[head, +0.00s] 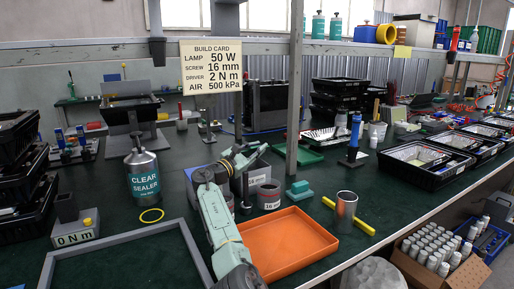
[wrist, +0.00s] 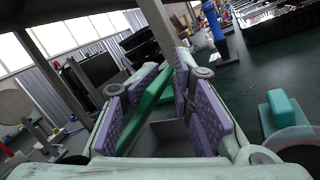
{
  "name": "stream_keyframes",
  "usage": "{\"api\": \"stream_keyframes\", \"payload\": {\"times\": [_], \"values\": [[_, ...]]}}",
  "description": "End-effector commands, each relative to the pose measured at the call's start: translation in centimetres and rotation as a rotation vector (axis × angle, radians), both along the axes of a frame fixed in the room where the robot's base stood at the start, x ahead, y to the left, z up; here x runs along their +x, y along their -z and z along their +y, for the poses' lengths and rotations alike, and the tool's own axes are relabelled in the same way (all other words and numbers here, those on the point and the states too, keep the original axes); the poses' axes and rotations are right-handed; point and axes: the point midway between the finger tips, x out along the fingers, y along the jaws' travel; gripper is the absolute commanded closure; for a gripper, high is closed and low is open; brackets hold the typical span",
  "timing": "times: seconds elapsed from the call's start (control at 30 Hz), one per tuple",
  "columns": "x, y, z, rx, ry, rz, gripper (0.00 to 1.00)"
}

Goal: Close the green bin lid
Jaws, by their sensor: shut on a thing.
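The grey bin (head: 257,178) stands mid-table in the head view, partly hidden by my gripper (head: 243,158). In the wrist view the bin's open inside (wrist: 165,136) shows below and between my purple finger pads. The green lid (wrist: 150,98) is a slanted strip there, raised at a tilt above the bin opening, so the bin stands open. My gripper (wrist: 165,100) is shut on the lid, with pads on both sides of it. How the lid joins the bin is hidden. In the head view I cannot make out the lid apart from my gripper.
An orange tray (head: 290,243) lies right of my arm. Cans (head: 269,197), a teal block (head: 298,191), a metal cup (head: 345,208) and a yellow bar (head: 361,224) are nearby. A grey post (head: 294,90) rises behind the bin.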

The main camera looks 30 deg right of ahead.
Motion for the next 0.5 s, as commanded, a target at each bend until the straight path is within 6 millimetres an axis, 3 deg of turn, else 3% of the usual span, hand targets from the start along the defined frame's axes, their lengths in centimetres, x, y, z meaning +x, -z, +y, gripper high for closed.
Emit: {"api": "stream_keyframes", "payload": {"times": [0.03, 0.27, 0.3, 0.5], "values": [[0.48, 0.07, 0.82, -0.007, -0.013, 0.006, 1.00], [0.50, 0.11, 0.84, -0.007, -0.015, 0.007, 1.00], [0.50, 0.11, 0.84, -0.007, -0.015, 0.007, 0.77], [0.39, 0.14, 0.65, -0.004, -0.011, 0.005, 0.64]]}}
